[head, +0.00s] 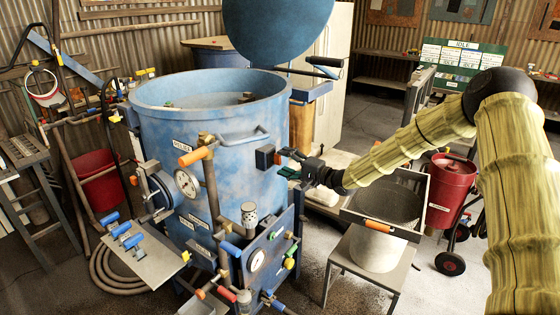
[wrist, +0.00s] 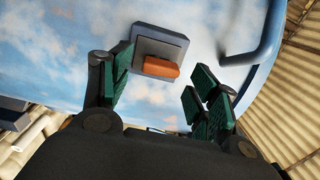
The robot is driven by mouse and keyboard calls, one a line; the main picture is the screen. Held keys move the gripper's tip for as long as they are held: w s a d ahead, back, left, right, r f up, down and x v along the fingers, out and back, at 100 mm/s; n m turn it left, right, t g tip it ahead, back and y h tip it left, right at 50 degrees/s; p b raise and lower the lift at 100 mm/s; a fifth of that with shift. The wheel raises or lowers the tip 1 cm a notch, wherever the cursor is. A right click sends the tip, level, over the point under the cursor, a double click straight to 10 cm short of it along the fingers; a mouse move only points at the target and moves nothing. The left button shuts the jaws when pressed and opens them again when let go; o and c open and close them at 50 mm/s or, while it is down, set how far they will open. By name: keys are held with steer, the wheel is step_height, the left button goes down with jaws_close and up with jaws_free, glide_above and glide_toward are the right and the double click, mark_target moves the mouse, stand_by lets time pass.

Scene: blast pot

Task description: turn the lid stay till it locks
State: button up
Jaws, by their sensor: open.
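A grey square block with an orange bar (wrist: 156,67) is fixed to the blue pot's side, below a curved handle. It looks like the lid stay's turning part, but I cannot be certain. In the head view the block (head: 265,157) is at the pot's right side. My gripper (wrist: 163,82) is open, its green-padded fingers on either side of the orange bar, with no clear contact. In the head view my gripper (head: 292,157) reaches the block from the right. The blue pot (head: 240,125) stands open, and its round blue lid (head: 278,30) is raised above and behind it.
A gauge panel (head: 258,258) with valves stands in front of the pot. A stand with a bucket (head: 377,245) is below my arm. A red wheeled canister (head: 450,190) is at the right, a red bucket (head: 98,180) at the left. Bare floor shows at the lower right.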

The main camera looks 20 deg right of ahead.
steer(key=v, duration=0.9)
